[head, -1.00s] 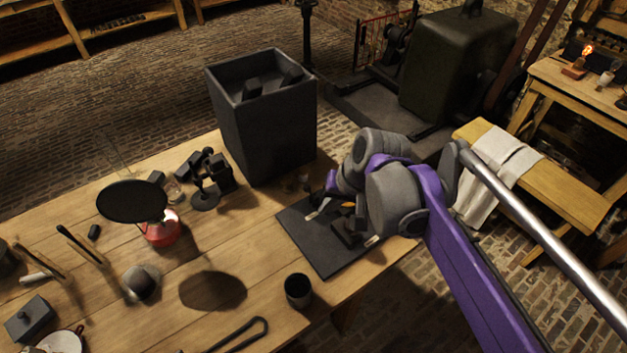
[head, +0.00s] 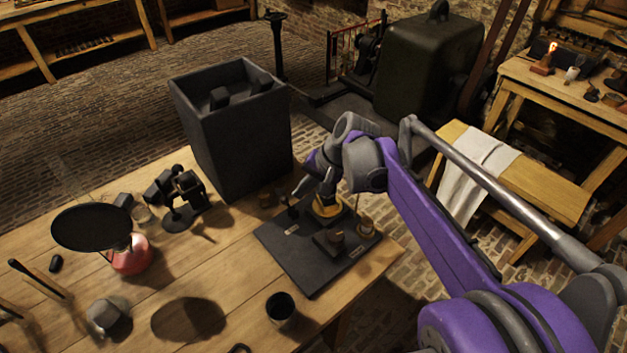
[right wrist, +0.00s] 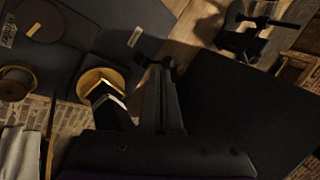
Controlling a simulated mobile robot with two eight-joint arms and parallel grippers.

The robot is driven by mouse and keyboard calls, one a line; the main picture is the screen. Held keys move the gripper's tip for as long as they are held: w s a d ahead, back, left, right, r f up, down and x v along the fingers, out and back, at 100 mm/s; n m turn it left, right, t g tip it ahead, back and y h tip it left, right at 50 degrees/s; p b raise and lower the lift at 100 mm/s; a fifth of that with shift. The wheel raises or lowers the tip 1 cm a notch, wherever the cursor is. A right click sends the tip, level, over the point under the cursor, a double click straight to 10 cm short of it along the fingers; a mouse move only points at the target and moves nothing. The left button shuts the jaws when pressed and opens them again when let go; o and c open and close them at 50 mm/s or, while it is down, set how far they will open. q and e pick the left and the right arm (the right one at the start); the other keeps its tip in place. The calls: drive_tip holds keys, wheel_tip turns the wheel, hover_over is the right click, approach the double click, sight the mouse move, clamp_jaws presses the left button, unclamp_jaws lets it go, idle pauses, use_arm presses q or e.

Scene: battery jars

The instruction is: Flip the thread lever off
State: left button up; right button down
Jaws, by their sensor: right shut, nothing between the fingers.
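A dark flat board (head: 297,266) lies on the wooden table and carries small fittings and two pale label plates. A small dark upright lever (head: 292,208) stands near its back left corner, behind one label plate (head: 292,230); I take it for the thread lever. My right gripper (head: 300,190) is shut and empty, pointing down at the lever's top. In the right wrist view its fingers (right wrist: 165,75) end near the lever, partly hiding it, so contact is unclear. My left gripper is out of view.
A yellow round fitting (head: 328,207) and a dark block (head: 327,243) sit on the board close to the gripper. A tall dark bin (head: 235,130) stands just behind. A dark cup (head: 281,308) and a red-based burner (head: 131,256) are on the table.

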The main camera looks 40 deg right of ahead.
sight(287, 199)
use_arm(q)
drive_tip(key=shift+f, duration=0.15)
use_arm(e)
drive_tip(key=shift+w+a+f, duration=0.7)
drive_tip(key=shift+w+f, duration=0.15)
drive_tip(key=shift+f, duration=0.1)
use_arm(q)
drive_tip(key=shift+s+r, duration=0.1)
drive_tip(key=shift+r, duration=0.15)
use_arm(e)
drive_tip(key=shift+a+f, duration=0.45)
drive_tip(key=shift+a, duration=0.4)
drive_tip(key=shift+d, duration=0.1)
